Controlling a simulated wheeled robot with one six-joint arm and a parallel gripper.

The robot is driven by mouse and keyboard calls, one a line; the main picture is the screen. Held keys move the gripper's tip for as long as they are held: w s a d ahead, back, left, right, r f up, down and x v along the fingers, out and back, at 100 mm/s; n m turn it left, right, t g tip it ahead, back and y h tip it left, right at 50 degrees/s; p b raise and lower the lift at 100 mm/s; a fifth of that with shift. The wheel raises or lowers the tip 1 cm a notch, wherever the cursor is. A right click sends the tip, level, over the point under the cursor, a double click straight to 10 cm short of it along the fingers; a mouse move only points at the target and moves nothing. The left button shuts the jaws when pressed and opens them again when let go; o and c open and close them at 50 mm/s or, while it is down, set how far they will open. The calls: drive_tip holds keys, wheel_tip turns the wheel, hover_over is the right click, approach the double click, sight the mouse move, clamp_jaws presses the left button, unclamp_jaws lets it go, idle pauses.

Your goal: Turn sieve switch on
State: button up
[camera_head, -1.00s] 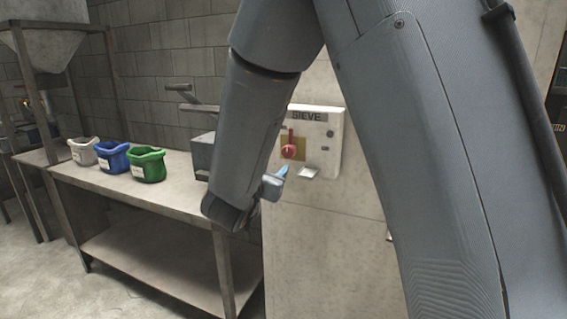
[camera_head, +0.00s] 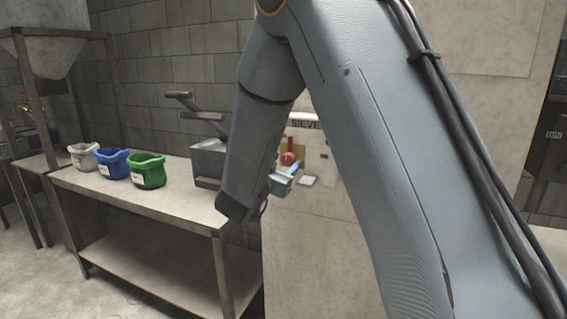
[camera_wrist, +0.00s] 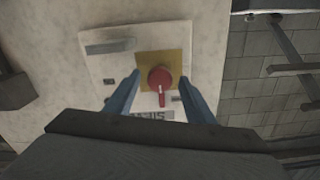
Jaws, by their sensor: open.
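The sieve switch is a red rotary knob on a yellow plate, on a pale panel labelled SIEVE. In the head view the knob (camera_head: 289,158) shows just beyond my gripper, and my arm hides part of the panel (camera_head: 325,165). In the wrist view the knob (camera_wrist: 160,80) sits between my two blue fingers, its red handle pointing down in the picture toward the SIEVE label. My gripper (camera_wrist: 160,88) is open, with a gap on both sides of the knob. My gripper (camera_head: 293,170) also shows in the head view. Contact with the knob is not visible.
A steel table (camera_head: 150,203) at left holds white (camera_head: 83,156), blue (camera_head: 113,163) and green (camera_head: 148,170) bags and a grey metal box (camera_head: 207,160). A small light-coloured piece (camera_head: 308,181) juts from the panel below the knob. The floor at lower left is clear.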

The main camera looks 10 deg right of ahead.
drive_tip(key=c, duration=1.1)
drive_tip(key=shift+o, duration=0.2)
drive_tip(key=shift+m+b, duration=0.3)
drive_tip(key=m+b, duration=0.3)
drive_tip(key=shift+w+f, duration=0.1)
drive_tip(key=m+b, duration=0.5)
drive_tip(key=m, duration=0.1)
drive_tip(key=m+b, duration=0.5)
drive_tip(key=b, duration=0.1)
drive_tip(key=shift+b, duration=0.3)
drive_tip(key=m+b, duration=0.3)
drive_tip(key=shift+b, duration=0.3)
drive_tip(key=shift+m, duration=0.3)
